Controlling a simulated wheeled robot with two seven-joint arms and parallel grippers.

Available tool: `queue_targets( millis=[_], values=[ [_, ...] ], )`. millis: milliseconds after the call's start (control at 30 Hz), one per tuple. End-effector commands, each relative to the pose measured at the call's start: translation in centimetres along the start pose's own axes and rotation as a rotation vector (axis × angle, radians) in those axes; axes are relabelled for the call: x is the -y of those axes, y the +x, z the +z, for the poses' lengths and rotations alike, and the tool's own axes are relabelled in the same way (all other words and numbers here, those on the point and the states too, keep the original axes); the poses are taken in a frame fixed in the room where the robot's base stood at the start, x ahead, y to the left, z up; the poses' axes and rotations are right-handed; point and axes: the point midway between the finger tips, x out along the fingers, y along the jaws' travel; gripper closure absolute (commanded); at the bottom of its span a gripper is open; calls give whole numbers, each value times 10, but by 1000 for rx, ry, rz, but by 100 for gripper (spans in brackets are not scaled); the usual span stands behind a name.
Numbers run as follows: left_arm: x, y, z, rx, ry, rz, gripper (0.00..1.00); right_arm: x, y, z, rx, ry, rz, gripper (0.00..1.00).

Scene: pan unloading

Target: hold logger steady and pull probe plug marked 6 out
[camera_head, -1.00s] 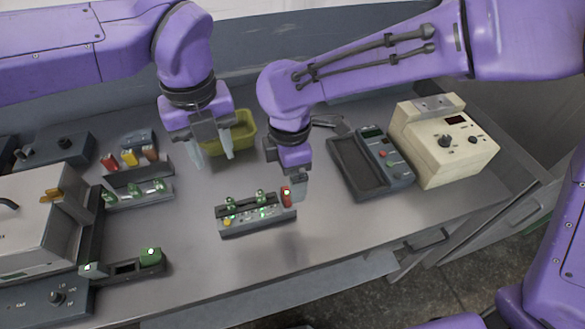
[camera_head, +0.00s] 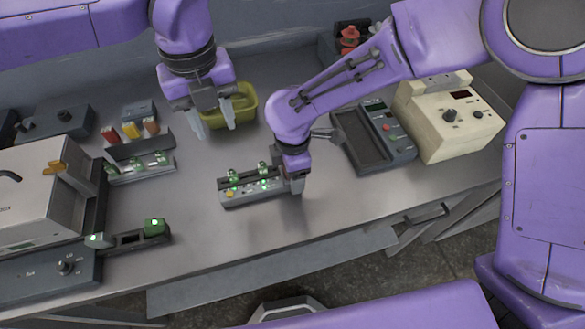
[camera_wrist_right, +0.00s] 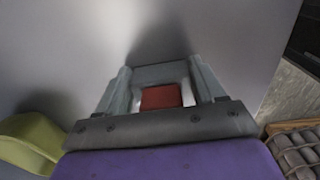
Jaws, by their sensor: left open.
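The logger (camera_head: 268,197), a small grey box, lies on the bench in the middle of the head view. It carries green plugs (camera_head: 262,168), small lights and a yellow button; no number is readable. My right gripper (camera_head: 297,190) points down at its right end and hides that end. In the right wrist view a red block, apparently a probe plug (camera_wrist_right: 160,97), sits between the right gripper's fingers (camera_wrist_right: 163,88); whether they press on it I cannot tell. My left gripper (camera_head: 214,119) is open and empty, behind and left of the logger.
A yellow-green bin (camera_head: 242,103) stands behind my left gripper. Racks with coloured plugs (camera_head: 140,152) and a metal-cased instrument (camera_head: 40,200) stand left. A dark tray device (camera_head: 362,142) and a cream box (camera_head: 440,130) stand right.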

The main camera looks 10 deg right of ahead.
Motion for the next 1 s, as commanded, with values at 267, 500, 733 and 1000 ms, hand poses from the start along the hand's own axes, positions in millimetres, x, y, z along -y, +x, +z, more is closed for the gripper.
queue_targets(
  millis=[267,500,733,1000],
  values=[
    [0,0,0,0,0,0,66,0,0,0,0,0,1,76],
    [-26,11,10,-92,-69,-80,66,0,0,0,0,0,1,76],
    [-55,42,10,-260,-640,-260,66,0,-1,0,0,0,1,76],
    [-45,47,10,-309,-987,-287,66,0,-1,0,0,0,1,76]
  ],
)
